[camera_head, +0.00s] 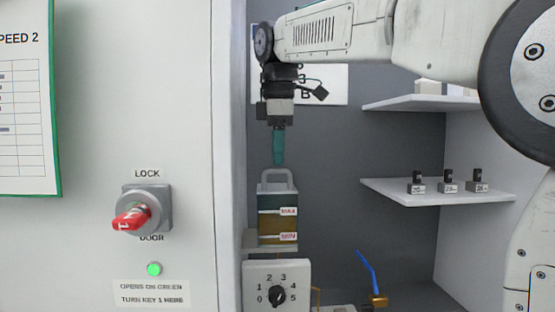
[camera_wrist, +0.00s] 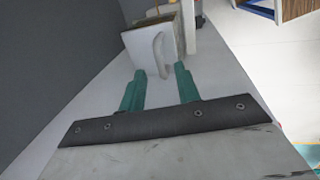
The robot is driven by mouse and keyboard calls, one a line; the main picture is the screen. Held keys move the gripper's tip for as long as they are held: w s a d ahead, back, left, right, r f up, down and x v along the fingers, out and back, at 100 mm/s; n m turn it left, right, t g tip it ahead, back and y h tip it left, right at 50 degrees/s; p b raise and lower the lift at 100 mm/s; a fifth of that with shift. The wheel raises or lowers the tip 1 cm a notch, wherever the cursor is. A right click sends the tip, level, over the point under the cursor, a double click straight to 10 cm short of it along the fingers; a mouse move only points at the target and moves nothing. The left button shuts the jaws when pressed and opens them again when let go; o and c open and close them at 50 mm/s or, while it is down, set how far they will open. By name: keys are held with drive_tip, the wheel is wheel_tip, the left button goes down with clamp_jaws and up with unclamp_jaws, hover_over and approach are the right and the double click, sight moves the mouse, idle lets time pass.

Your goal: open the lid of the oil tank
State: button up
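The oil tank (camera_head: 270,226) stands on a small shelf, with MAX and MIN labels on its front and yellowish oil inside. Its grey lid (camera_head: 268,187) with an upright loop handle (camera_head: 278,175) is on top and looks closed. My gripper (camera_head: 278,162) points straight down just above the handle. In the wrist view my gripper (camera_wrist: 160,70) has its two teal fingers apart, with nothing between them. The pale lid (camera_wrist: 138,46) and its handle (camera_wrist: 161,52) appear just beyond the fingertips. I cannot tell whether the fingers touch the handle.
A dial panel (camera_head: 276,287) sits below the tank. The cabinet wall (camera_head: 229,150) is close on the left, with a red key switch (camera_head: 140,214). A shelf (camera_head: 437,194) with small labelled items is at right. A blue lever (camera_head: 367,270) stands lower right.

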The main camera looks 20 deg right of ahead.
drive_tip(key=shift+w+d+f, duration=0.1)
drive_tip(key=shift+w+f, duration=0.1)
drive_tip(key=shift+f, duration=0.95)
clamp_jaws()
